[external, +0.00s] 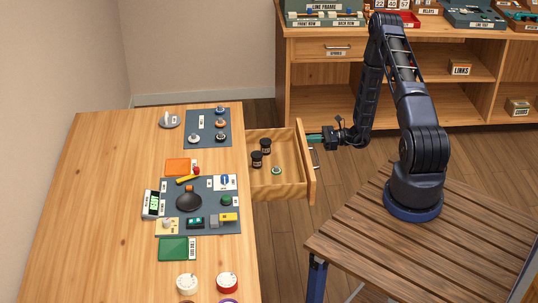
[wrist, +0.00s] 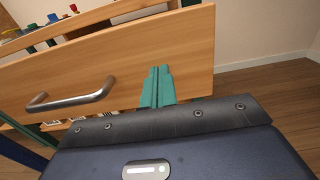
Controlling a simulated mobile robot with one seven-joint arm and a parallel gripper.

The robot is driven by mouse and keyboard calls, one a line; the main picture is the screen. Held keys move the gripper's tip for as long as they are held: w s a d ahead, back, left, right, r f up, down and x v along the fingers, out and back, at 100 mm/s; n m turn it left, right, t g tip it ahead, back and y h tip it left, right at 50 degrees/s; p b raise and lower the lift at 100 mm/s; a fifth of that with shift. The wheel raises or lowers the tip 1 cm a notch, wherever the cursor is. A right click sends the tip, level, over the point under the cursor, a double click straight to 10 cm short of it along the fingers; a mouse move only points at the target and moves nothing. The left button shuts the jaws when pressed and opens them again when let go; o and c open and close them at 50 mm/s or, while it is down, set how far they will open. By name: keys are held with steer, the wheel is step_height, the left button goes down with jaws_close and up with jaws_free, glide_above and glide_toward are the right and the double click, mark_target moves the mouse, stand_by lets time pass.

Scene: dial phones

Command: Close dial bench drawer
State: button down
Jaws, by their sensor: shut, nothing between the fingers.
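The dial bench drawer (external: 288,186) is pulled out from the right side of the wooden bench (external: 100,200) in the external view. Its front panel (wrist: 130,58) with a grey bar handle (wrist: 72,97) fills much of the wrist view. Two dark jars and a small green-rimmed round item lie inside the drawer. My gripper (external: 312,138) is at the outer face of the front panel, toward its far end. In the wrist view its green fingers (wrist: 158,75) are together, in front of the panel and right of the handle. Whether they touch the panel is unclear.
The bench top holds a grey mat (external: 185,215) with several parts, a green booklet (external: 177,249) and dials (external: 227,282). A slatted table (external: 440,240) carries my arm's base. Shelves (external: 400,65) stand at the back. Open floor lies between the drawer and the slatted table.

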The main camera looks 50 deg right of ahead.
mark_target(285, 147)
steer(key=x, duration=2.4)
steer(key=shift+f, duration=0.1)
steer(key=shift+w+a, duration=0.3)
steer(key=shift+a, duration=0.1)
steer(key=shift+w+a, duration=0.1)
steer(key=v, duration=1.5)
steer(key=s+a+r+n+g+h, duration=0.1)
steer(key=s+a+r+n+g, duration=0.4)
steer(key=r, duration=0.6)
steer(key=s+a+r+n+g+h, duration=0.1)
steer(key=s+a+r+n+g, duration=0.4)
steer(key=r, duration=0.6)
steer(key=s+a+r+n+g, duration=0.1)
steer(key=a+r+n+g, duration=0.25)
steer(key=r+n, duration=0.5)
steer(key=s+r+n+t+h, duration=0.2)
steer(key=s+r+n+h, duration=0.2)
steer(key=s+r, duration=0.7)
steer(key=s+r+n+t+h, duration=0.3)
steer(key=s+r+h, duration=0.3)
steer(key=s+r, duration=0.4)
steer(key=shift+s+r+n+h, duration=0.4)
steer(key=shift+s+n, duration=0.35)
steer(key=shift+s, duration=2.65)
